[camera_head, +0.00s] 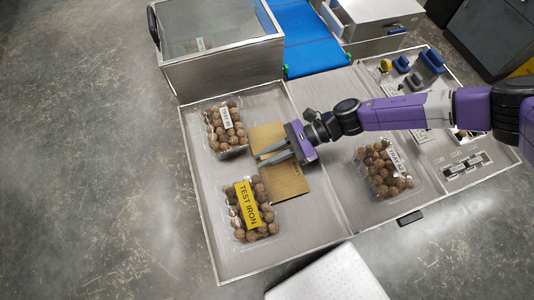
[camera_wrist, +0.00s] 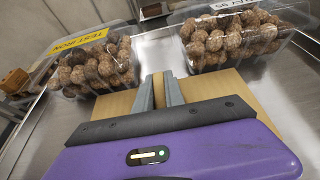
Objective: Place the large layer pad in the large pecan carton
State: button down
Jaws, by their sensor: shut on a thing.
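The layer pad is a tan board (camera_head: 285,182) in the left tray, between two clear clamshells of round brown nuts. My gripper (camera_head: 262,160) lies across its middle, shut on a narrow upright tan strip of it; the pad also shows in the wrist view (camera_wrist: 237,86) on both sides of the fingers (camera_wrist: 168,90). I cannot tell whether the pad touches the tray. One clamshell (camera_head: 227,140) has a white label, another (camera_head: 250,222) a yellow "TEST IRON" label. A third clamshell (camera_head: 375,180), white-labelled, stands right of my gripper. I cannot tell which is the large pecan carton.
The metal tray (camera_head: 220,262) has a raised rim and bare room at its front. A glass-topped metal box (camera_head: 215,68) stands behind it, beside a blue belt (camera_head: 305,40). Small blue and yellow fittings (camera_head: 402,64) are at the back right. A white perforated surface (camera_head: 328,280) is in front.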

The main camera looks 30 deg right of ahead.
jog(key=shift+f, duration=0.3)
jog(key=shift+f, duration=0.1)
jog(key=c, duration=1.4)
grip_release()
